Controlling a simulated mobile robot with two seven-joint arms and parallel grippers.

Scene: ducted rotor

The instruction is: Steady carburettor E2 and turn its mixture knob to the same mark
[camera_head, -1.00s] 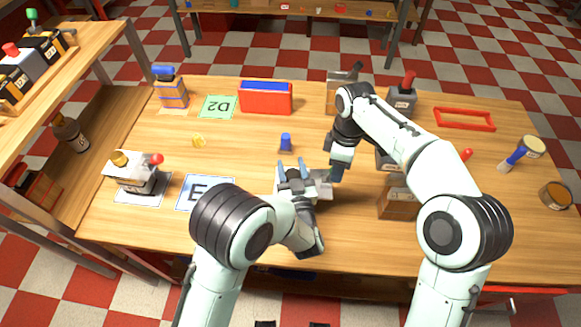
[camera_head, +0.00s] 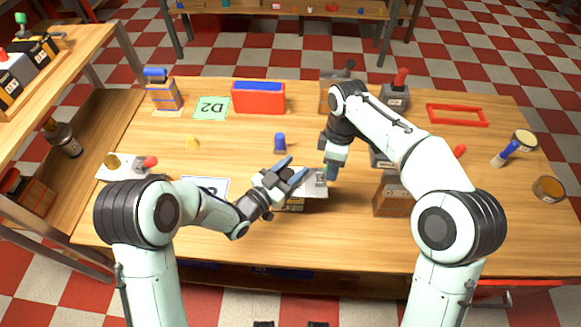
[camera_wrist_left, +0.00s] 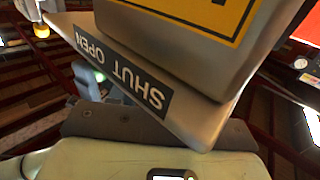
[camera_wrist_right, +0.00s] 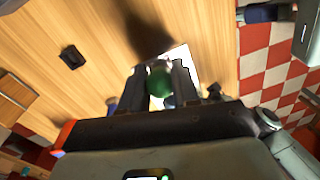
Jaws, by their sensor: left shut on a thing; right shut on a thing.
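Carburettor E2, a grey block (camera_head: 315,187), is between my two grippers at the front middle of the table in the head view. In the left wrist view its grey body (camera_wrist_left: 200,125) fills the upper middle, with a black SHUT/OPEN strip and part of a yellow label. My left gripper (camera_head: 291,171) is shut at its left side; the body hides part of the fingers in the left wrist view. My right gripper (camera_head: 332,170) is at its right side. In the right wrist view it is shut on a round green knob (camera_wrist_right: 160,82). The knob's mark is not visible.
A similar carburettor (camera_head: 125,166) with brass and red knobs stands at the left. A lettered card (camera_head: 207,183) is partly behind my left arm. A small blue peg (camera_head: 280,142), a red box (camera_head: 258,98) and a brown block (camera_head: 388,195) stand nearby.

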